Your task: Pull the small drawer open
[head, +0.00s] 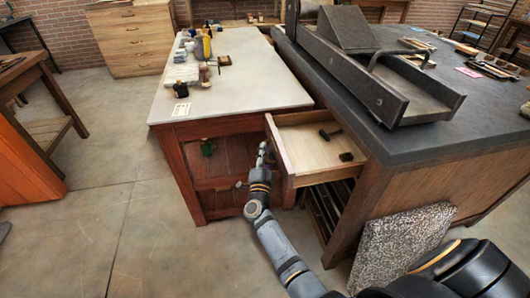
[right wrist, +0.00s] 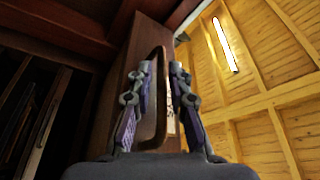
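The small drawer (head: 308,148) stands pulled out from the dark-topped bench, its pale inside in plain sight in the head view. A dark hammer-like tool (head: 330,134) and a small dark block (head: 346,157) lie in it. My right gripper (head: 263,155) is at the drawer's front. In the right wrist view, the drawer's curved handle (right wrist: 158,95) stands between the two fingers of the right gripper (right wrist: 162,78). Gaps show beside the handle, so the fingers look open around it. My left gripper is out of view.
A white-topped red bench (head: 230,90) with bottles and jars stands close left of the drawer. The dark-topped bench (head: 420,145) carries a heavy metal press (head: 375,75). A speckled slab (head: 400,240) leans against its front.

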